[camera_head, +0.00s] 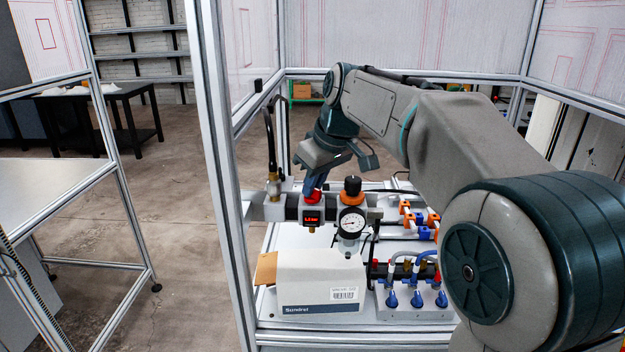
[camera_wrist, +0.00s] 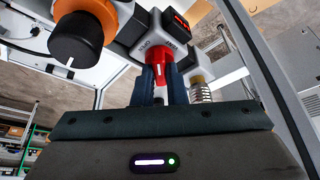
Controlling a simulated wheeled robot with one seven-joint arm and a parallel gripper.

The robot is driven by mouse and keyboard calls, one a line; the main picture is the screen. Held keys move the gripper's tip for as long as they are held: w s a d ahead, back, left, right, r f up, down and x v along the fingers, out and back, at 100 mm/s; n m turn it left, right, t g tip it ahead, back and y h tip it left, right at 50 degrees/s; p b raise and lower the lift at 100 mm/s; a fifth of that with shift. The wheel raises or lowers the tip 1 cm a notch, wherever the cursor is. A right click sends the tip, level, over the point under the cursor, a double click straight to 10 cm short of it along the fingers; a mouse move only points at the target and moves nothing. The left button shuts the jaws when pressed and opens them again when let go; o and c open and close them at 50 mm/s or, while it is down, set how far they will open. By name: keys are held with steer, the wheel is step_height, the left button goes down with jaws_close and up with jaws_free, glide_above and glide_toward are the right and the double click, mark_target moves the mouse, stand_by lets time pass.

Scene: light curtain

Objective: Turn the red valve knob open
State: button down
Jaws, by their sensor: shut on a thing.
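The red valve knob (camera_wrist: 161,50) shows in the wrist view between the fingers of my gripper (camera_wrist: 160,80). It sits on a white valve block (camera_wrist: 143,22) printed with small lettering, partly legible. A white mark runs along the knob's face. In the head view the red knob (camera_head: 313,196) shows just below my fingers (camera_head: 314,184), on top of the block with the red digital display (camera_head: 311,219). My gripper is shut on the knob, one finger on each side. The fingers hide part of the knob.
A regulator with an orange and black cap (camera_head: 352,188) and a round gauge (camera_head: 351,222) stands close right of the knob. A brass fitting with a black hose (camera_head: 273,184) is at the left. A white Sondrel box (camera_head: 320,282) and blue-handled fittings (camera_head: 415,298) are below. A frame post (camera_head: 222,170) stands left.

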steer(key=n, duration=0.2)
steer(key=n+g+y+p, duration=0.1)
steer(key=n, duration=0.1)
steer(key=shift+w+r+n, duration=0.15)
steer(key=shift+n, duration=0.15)
steer(key=shift+w+n+g+p, duration=0.1)
steer(key=shift+n+g+p, duration=0.65)
steer(key=shift+n, duration=1.15)
steer(key=c, duration=1.5)
jaws_free()
steer(key=shift+g, duration=0.25)
steer(key=shift+o, duration=0.2)
steer(key=shift+d, duration=0.1)
steer(key=v, duration=1.3)
steer(key=shift+d+r+p, duration=0.25)
steer(key=shift+p, duration=0.1)
